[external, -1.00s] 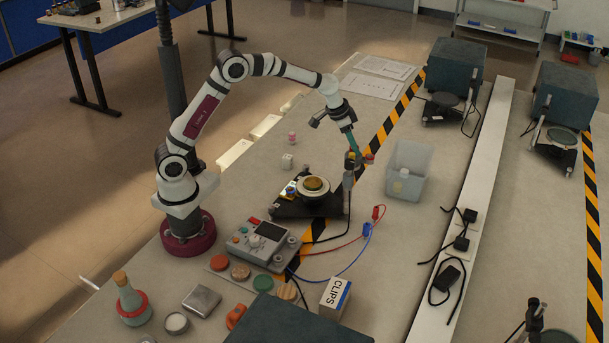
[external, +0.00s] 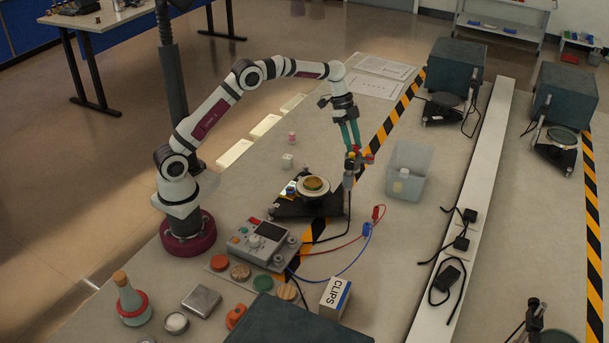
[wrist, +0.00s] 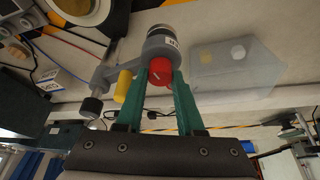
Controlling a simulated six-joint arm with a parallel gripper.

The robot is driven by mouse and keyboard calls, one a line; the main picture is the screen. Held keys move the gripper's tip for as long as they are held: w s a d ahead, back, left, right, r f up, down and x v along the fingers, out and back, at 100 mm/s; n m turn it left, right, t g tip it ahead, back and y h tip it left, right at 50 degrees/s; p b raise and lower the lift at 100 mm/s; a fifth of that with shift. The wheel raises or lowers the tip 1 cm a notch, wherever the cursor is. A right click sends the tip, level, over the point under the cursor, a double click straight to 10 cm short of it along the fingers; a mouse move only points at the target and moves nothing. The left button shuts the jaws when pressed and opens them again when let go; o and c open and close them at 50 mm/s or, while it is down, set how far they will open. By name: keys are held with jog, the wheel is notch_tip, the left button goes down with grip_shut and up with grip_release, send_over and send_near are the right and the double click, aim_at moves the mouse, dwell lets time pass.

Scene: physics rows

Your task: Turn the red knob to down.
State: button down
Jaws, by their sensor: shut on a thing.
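The red knob (wrist: 160,71) sits on the side of a grey post fitting (wrist: 156,47) in the wrist view. It carries a short pale mark on its face. My gripper (wrist: 160,78) has its two green fingers on either side of the red knob, shut on it. In the external view my gripper (external: 353,149) reaches down to the post beside the black stage, and its fingers partly hide the red knob.
A clear plastic bin (external: 409,171) stands to the right of the post. The black stage with a round plate (external: 313,188) is to its left. A grey meter box (external: 263,243) with red and blue cables lies nearer the front. A striped tape line runs behind.

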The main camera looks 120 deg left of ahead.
aim_at(354, 146)
jog(key=m, duration=0.2)
jog(key=m+h, duration=0.1)
jog(key=m, duration=0.2)
jog(key=shift+a+g+h, duration=0.1)
jog(key=shift+g+h, duration=0.2)
jog(key=shift+g, duration=0.1)
dwell(0.3)
jog(key=c, duration=0.5)
grip_release()
notch_tip(354, 146, up, 4)
jog(key=shift+w+r, duration=0.1)
jog(key=shift+r, duration=0.1)
jog(key=w+d+r, duration=0.1)
jog(key=d+r, duration=0.1)
jog(key=d, duration=0.1)
jog(key=w+d+r, duration=0.1)
jog(key=d+r, duration=0.1)
jog(key=d, duration=0.2)
jog(key=w+d+r, duration=0.1)
jog(key=d+r, duration=0.1)
jog(key=d, duration=0.2)
jog(key=shift+w+r, duration=0.3)
jog(key=shift+w, duration=0.05)
